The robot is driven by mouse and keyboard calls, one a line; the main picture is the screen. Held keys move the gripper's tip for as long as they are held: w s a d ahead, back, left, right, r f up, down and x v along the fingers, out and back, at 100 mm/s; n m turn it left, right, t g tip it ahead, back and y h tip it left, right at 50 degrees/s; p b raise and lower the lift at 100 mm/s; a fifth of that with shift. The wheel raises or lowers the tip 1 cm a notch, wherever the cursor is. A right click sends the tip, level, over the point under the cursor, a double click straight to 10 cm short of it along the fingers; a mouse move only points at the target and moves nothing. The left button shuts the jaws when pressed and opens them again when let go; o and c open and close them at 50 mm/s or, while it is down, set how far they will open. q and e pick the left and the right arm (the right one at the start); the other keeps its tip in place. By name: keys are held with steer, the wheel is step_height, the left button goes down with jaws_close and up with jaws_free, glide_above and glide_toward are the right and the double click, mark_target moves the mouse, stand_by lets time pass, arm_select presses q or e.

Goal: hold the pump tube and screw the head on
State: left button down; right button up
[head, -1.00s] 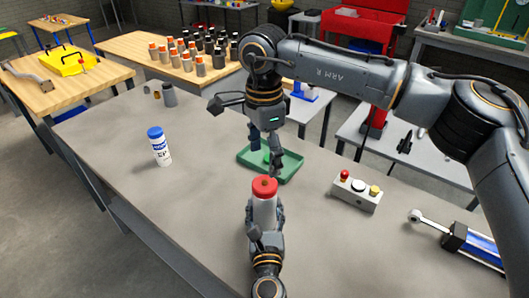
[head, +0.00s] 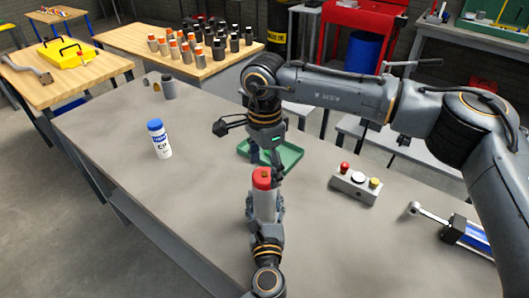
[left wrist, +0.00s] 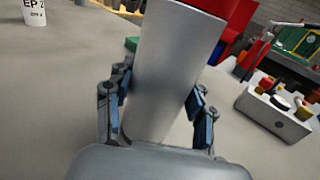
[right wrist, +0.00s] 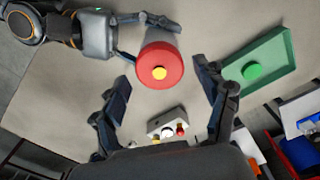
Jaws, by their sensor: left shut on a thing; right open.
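The pump tube (head: 264,206) is a pale grey cylinder standing upright over the grey bench. My left gripper (head: 263,222) is shut around its lower part; in the left wrist view the tube (left wrist: 170,70) rises between the fingers. The red head (head: 262,182) sits on the tube's top; from above it is a red disc (right wrist: 160,72) with a yellow centre. Whether it is threaded on cannot be told. My right gripper (right wrist: 164,82) is open, pointing down just above the head, with a finger on either side of it in the right wrist view. Any contact is unclear.
A green tray (head: 291,157) with a round green piece (right wrist: 252,70) lies behind the tube. A button box (head: 355,187) and a blue cylinder (head: 470,233) lie to the right. A white bottle with a blue cap (head: 159,139) stands left. The bench between is clear.

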steer(key=shift+f, duration=0.9)
steer(key=shift+c, duration=0.2)
steer(key=c, duration=1.1)
steer(key=m, duration=0.5)
steer(key=shift+m, duration=0.4)
steer(key=shift+c, duration=0.3)
steer(key=m, duration=0.5)
steer(key=shift+m, duration=0.3)
steer(key=o, duration=1.4)
step_height(320, 180, up, 12)
